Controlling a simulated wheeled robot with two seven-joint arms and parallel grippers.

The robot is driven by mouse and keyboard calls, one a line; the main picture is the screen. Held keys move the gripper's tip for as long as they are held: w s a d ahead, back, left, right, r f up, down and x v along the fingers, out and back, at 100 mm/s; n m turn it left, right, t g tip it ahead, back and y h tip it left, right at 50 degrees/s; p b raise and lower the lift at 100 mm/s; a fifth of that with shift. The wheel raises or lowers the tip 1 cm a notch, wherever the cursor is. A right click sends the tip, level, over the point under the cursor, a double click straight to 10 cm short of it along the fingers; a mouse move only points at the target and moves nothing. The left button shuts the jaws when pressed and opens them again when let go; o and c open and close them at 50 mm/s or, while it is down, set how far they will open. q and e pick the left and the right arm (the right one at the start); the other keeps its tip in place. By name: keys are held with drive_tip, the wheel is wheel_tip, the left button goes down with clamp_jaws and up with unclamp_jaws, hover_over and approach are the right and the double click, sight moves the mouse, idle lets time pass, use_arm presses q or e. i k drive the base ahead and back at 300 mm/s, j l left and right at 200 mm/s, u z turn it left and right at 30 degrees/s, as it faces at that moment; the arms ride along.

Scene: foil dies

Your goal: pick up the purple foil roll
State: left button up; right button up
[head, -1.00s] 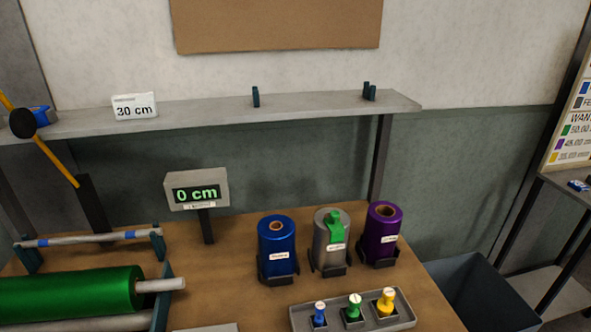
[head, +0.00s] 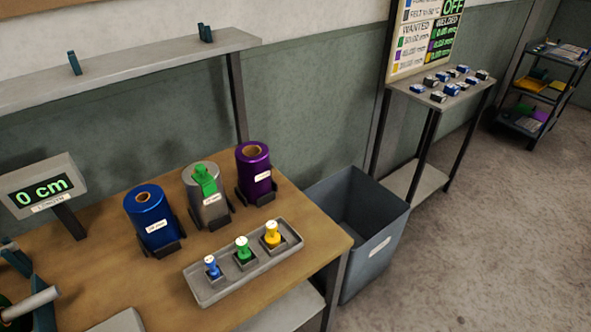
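The purple foil roll (head: 255,172) stands upright in a dark holder near the back right of the wooden table (head: 110,262). It has a brown core at the top and a small white label. To its left stand a silver roll (head: 207,205) with a green piece over its top and a blue foil roll (head: 149,216), each in a dark holder. Neither of my grippers is in view.
A grey tray (head: 208,289) with blue, green and yellow stamps lies in front of the rolls. A grey bin (head: 371,238) stands right of the table. A shelf (head: 130,66) runs above the back. A display (head: 44,187) reads 0 cm. Floor at right is clear.

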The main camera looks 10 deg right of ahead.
sight(252, 159)
drive_tip(key=i+l+u, duration=0.2)
drive_tip(key=l, duration=0.3)
drive_tip(key=l+u, duration=0.15)
drive_tip(key=l, duration=0.35)
drive_tip(key=i+l+u, duration=0.2)
drive_tip(key=l, duration=0.3)
drive_tip(key=k, duration=0.1)
